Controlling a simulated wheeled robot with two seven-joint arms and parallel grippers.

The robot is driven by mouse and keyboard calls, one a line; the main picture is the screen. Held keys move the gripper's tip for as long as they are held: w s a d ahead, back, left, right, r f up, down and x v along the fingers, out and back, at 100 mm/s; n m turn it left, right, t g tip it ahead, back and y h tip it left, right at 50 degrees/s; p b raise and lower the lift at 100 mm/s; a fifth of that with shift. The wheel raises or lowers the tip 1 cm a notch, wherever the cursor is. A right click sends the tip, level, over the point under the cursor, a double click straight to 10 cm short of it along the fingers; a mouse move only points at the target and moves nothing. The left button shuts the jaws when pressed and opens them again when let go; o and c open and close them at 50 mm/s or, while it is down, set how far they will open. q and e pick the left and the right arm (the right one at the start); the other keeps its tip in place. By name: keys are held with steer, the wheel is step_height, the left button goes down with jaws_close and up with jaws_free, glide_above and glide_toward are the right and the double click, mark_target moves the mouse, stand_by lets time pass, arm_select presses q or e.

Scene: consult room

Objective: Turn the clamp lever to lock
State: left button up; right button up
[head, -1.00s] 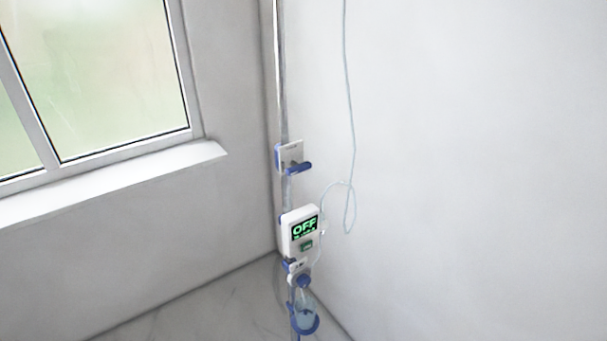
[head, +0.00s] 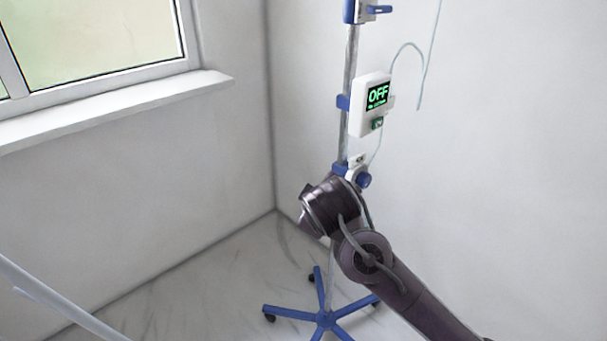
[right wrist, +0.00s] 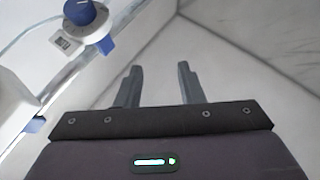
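An IV pole (head: 352,65) stands near the corner. High on it is a white-and-blue clamp (head: 360,10) with a blue lever (head: 379,9) pointing right, cut by the top edge. Lower down, a white fitting (head: 357,160) carries a blue knob (head: 364,180). A round white fitting with a blue knob (right wrist: 79,12) shows at upper left in the right wrist view. My right gripper (right wrist: 158,68) is open and empty, with its fingers apart from that knob. In the head view my right wrist covers the pole just below the lower fitting, hiding the fingers. My left gripper is out of view.
A white pump box (head: 362,118) reading OFF hangs on the pole, with a thin tube (head: 425,75) to its right. The pole's blue wheeled base (head: 322,319) stands on the floor. A window sill (head: 115,105) is at left. A pale bar (head: 50,300) crosses the lower left.

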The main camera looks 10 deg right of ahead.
steer(key=w+d+r+n+t+h, duration=0.1)
steer(key=w+r+t+h, duration=0.15)
steer(key=r, duration=0.65)
steer(key=w+d+r+n+t+h, duration=0.1)
steer(key=w+r, duration=0.2)
steer(key=r, duration=0.6)
steer(key=t+h+b, duration=0.1)
steer(key=t+h, duration=0.1)
steer(key=h, duration=0.3)
glide_toward(379, 11)
steer(key=shift+m, duration=0.3)
steer(key=x, duration=0.4)
steer(key=shift+w, duration=0.15)
steer(key=shift+w+d+r, duration=0.1)
steer(key=shift+w+d, duration=0.15)
steer(key=shift+w, duration=0.05)
steer(key=p+x, duration=0.1)
steer(key=x, duration=0.5)
steer(key=shift+w+d+p, duration=0.25)
steer(key=shift+w+p, duration=0.05)
steer(key=shift+w, duration=0.15)
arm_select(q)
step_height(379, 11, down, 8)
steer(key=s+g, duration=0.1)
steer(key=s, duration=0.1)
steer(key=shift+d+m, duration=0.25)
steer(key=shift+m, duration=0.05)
arm_select(e)
steer(key=shift+c, duration=0.2)
jaws_close()
